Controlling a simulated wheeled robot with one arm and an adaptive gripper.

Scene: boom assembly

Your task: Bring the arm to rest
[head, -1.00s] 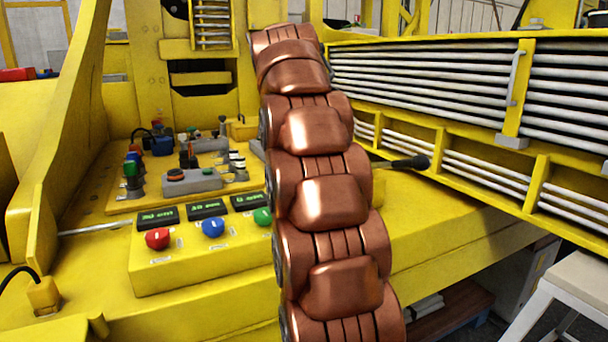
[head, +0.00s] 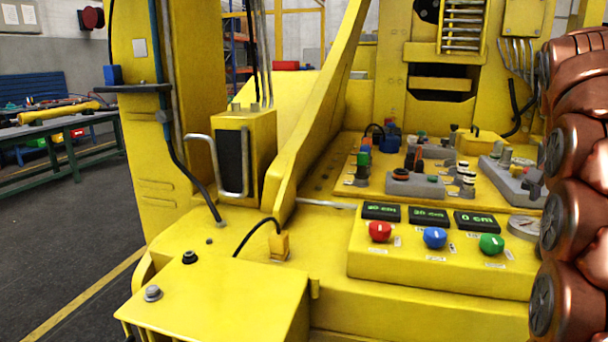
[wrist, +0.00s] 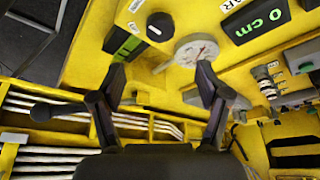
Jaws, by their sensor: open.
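My gripper (wrist: 160,77) shows in the wrist view with its two dark fingers spread well apart and nothing between them. Beyond the fingertips is the yellow control box, with a round white gauge (wrist: 197,50) and a display reading 0 cm (wrist: 257,18). I cannot tell the exact gap between the fingers and the box. In the head view my copper-coloured arm stands at the right edge, partly cut off, and my gripper is out of that view.
The yellow control box (head: 440,270) carries red (head: 380,231), blue (head: 434,238) and green (head: 491,244) knobs. A grey switch panel (head: 415,184) sits behind it. A black-tipped lever (wrist: 60,109) sticks out in the wrist view. Open floor (head: 70,225) lies left, before a green workbench (head: 65,135).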

